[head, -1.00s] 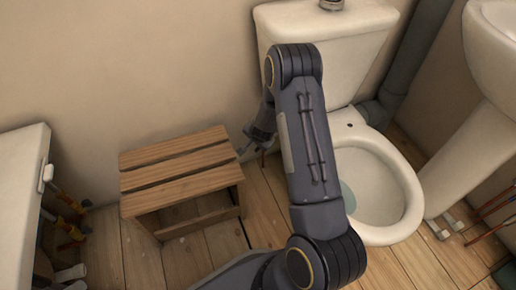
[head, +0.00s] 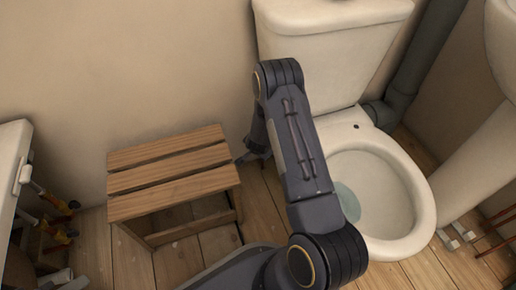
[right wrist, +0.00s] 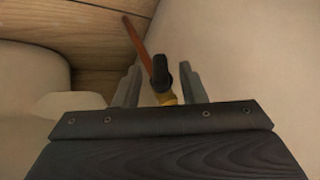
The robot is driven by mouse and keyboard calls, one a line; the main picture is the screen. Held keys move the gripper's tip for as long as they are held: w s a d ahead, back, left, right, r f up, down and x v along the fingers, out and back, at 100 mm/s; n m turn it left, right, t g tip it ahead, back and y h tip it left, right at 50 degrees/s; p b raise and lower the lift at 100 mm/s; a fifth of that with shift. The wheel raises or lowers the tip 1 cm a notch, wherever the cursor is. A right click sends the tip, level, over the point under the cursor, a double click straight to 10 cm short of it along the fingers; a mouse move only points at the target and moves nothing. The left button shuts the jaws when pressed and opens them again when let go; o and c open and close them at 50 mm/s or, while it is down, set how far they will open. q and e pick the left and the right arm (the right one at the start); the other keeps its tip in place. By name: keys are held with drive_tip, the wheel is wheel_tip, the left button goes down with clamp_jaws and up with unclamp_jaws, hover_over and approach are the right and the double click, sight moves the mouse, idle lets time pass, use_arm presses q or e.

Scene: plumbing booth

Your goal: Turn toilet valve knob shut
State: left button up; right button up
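The toilet (head: 385,165) stands at the right of centre in the head view, with its cistern (head: 325,50) against the wall. My right gripper (head: 246,156) is low beside the toilet and partly hidden by my arm. In the right wrist view, my right gripper (right wrist: 160,72) is open, with one finger on each side of the black valve knob (right wrist: 161,75). Gaps show between the knob and both fingers. The brass valve body (right wrist: 167,98) shows just below the knob, partly hidden by the gripper. My left gripper is not in view.
A wooden stool (head: 172,175) stands left of my arm. A copper pipe (right wrist: 138,45) runs to the valve. A white cabinet or basin (head: 12,165) with pipe fittings is at far left. A grey waste pipe (head: 415,70) and sink pedestal (head: 480,165) are at right.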

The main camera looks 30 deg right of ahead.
drive_tip(key=shift+r, duration=0.1)
clamp_jaws()
drive_tip(key=shift+s+d+f+t, duration=0.25)
drive_tip(key=shift+s+t, duration=0.05)
drive_tip(key=shift+t, duration=0.1)
drive_tip(key=shift+m+t+y, duration=0.3)
drive_tip(key=shift+t, duration=0.5)
drive_tip(key=shift+r, duration=0.1)
unclamp_jaws()
drive_tip(key=shift+w, duration=0.1)
drive_tip(key=shift+a, duration=0.1)
